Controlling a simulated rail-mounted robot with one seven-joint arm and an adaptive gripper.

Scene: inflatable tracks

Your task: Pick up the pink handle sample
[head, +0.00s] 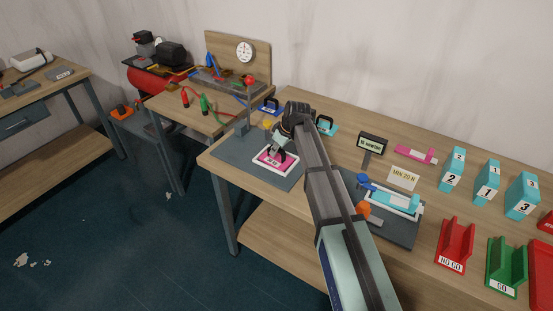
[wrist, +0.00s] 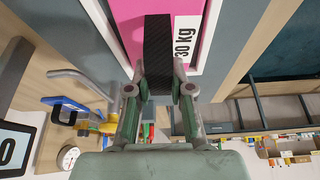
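The pink handle sample (head: 264,161) is a flat pink plate with a black strap handle. It lies in a white frame on a dark grey mat near the table's left end. In the wrist view the pink plate (wrist: 130,22) fills the top, with a white "30 kg" label. My gripper (head: 280,148) reaches down over it from above. In the wrist view my gripper's fingers (wrist: 159,88) stand on both sides of the black handle (wrist: 158,45) and appear closed against it. The plate appears to rest within its frame; its underside is hidden.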

